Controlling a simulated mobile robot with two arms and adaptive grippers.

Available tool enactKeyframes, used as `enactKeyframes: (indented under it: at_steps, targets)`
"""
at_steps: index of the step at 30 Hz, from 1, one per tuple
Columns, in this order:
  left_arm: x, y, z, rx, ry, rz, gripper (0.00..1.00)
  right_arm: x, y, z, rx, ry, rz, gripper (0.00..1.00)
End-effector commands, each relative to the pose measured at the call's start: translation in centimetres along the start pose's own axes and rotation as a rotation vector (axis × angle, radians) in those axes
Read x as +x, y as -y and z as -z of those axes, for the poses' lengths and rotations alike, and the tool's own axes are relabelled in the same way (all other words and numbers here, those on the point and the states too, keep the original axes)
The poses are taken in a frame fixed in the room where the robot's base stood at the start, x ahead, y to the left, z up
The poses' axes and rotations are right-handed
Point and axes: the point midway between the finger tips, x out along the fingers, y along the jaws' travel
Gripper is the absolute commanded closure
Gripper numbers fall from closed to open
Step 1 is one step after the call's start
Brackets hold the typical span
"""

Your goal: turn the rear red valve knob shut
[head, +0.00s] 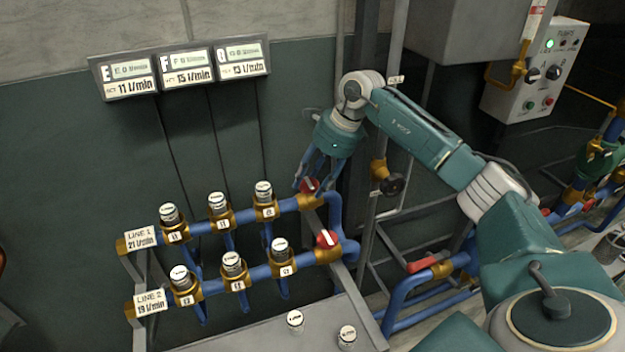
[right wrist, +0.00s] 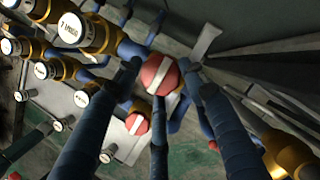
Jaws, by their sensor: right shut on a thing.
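The rear red valve knob (head: 309,186) sits at the right end of the upper blue pipe, on a brass body. It has a white bar on its face. My right gripper (head: 312,182) is shut on this knob from above, its blue fingers around it. In the right wrist view the knob (right wrist: 160,75) lies between the fingers (right wrist: 165,95), its white bar slanted. The front red valve knob (head: 327,239) stands on the lower pipe, apart from the gripper, and also shows in the right wrist view (right wrist: 137,124). My left gripper is not in view.
Several brass valves with white caps line both pipes, by the signs LINE 1 (head: 141,238) and LINE 2 (head: 150,302). Three meters (head: 185,72) hang on the wall. A black handwheel (head: 392,185) and a grey post stand right of the gripper. Two loose caps (head: 295,320) sit on the front surface.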

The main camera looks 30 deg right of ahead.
Motion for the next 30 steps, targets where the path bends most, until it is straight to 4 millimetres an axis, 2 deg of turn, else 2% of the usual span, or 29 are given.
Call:
enactKeyframes:
  at_steps: [9,10,12,23,26,30]
  targets:
    - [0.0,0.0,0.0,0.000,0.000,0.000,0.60,-0.4,0.3,-0.5,0.016,0.017,0.016,0.85]
    - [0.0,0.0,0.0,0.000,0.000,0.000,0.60,-0.4,0.3,-0.5,0.016,0.017,0.016,0.54]
    - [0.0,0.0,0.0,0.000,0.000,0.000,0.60,-0.5,0.3,-0.6,0.016,0.017,0.016,0.41]
    - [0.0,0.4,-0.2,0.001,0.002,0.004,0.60,-0.7,0.2,-0.3,0.015,0.009,0.013,0.41]
    - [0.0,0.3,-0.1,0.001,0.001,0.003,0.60,-1.9,0.2,-0.3,0.015,0.010,0.014,0.41]
    - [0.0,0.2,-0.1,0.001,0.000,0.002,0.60,-4.8,0.2,-0.3,0.014,0.011,0.016,0.41]
